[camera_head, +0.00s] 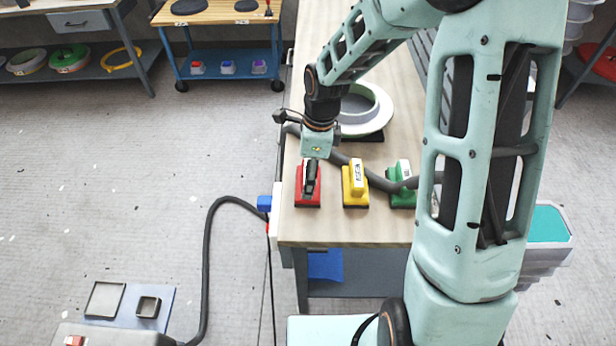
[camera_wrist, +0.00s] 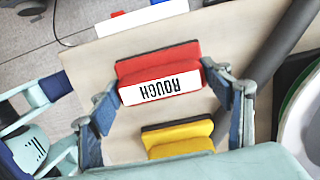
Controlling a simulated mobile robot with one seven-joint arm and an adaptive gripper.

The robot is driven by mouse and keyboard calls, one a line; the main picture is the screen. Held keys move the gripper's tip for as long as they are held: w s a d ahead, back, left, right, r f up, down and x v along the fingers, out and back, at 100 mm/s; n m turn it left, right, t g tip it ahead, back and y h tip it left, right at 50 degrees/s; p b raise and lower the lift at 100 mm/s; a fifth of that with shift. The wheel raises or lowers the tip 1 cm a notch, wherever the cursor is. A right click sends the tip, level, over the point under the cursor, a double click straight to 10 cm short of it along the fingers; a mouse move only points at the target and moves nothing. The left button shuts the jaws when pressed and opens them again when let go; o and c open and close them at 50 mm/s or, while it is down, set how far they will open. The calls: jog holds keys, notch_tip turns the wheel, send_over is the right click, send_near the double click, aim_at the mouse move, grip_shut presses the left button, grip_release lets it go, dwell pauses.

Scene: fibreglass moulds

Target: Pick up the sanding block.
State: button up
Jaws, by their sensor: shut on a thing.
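A red sanding block (camera_head: 306,196) stands near the front left corner of the wooden bench (camera_head: 330,228). In the wrist view the red sanding block (camera_wrist: 158,60) has a white label reading ROUGH, upside down. My gripper (camera_head: 311,178) is over the red block from above, its fingers at both ends of the block's upper part. In the wrist view my gripper (camera_wrist: 162,97) is shut on the red block. I cannot see a clear gap between the block and the bench. A yellow block (camera_head: 355,195) and a green block (camera_head: 402,196) stand to its right.
The yellow block (camera_wrist: 182,137) is close beside my fingers in the wrist view. A dark hose (camera_head: 376,179) crosses the bench behind the blocks. A pale round mould (camera_head: 378,118) sits further back. The bench's left edge is near, with a blue item (camera_head: 264,203) beside it.

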jog(key=shift+r, duration=0.2)
jog(key=shift+r, duration=0.25)
notch_tip(320, 180, up, 3)
jog(key=p, duration=0.2)
jog(key=shift+s+a+r+p, duration=0.1)
jog(key=shift+s+r+p, duration=0.1)
jog(key=shift+p, duration=0.2)
jog(key=s+a+r+p, duration=0.2)
jog(key=s+a+r, duration=0.2)
jog(key=s+r, duration=0.4)
jog(key=s, duration=0.5)
jog(key=shift+r+p, duration=0.35)
jog(key=shift+r, duration=0.05)
jog(key=o, duration=0.6)
jog(key=shift+c, duration=1.6)
jog(key=shift+f, duration=0.1)
